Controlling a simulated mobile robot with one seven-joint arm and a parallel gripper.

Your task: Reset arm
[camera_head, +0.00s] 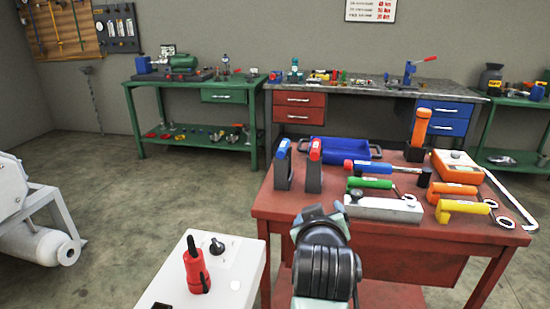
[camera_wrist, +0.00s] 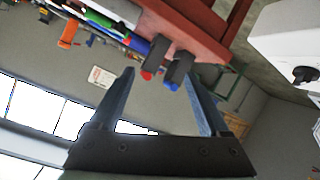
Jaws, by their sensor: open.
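My gripper shows in the wrist view (camera_wrist: 158,80) with its two blue-grey fingers spread wide and nothing held between them. In the head view my arm (camera_head: 325,265) rises at the bottom centre, in front of the red table (camera_head: 400,237). The fingertips are not clear there. In the wrist view two dark stands with red and blue tops appear beyond the fingers. In the head view the blue-topped stand (camera_head: 283,167) and the red-topped stand (camera_head: 314,168) stand at the table's left end, beyond my arm.
Several coloured tools, a grey box (camera_head: 383,208) and a blue tray (camera_head: 340,149) crowd the red table. A white cabinet (camera_head: 235,285) with a red tool (camera_head: 196,266) and black knob stands left of my arm. Benches line the back wall. The floor at left centre is clear.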

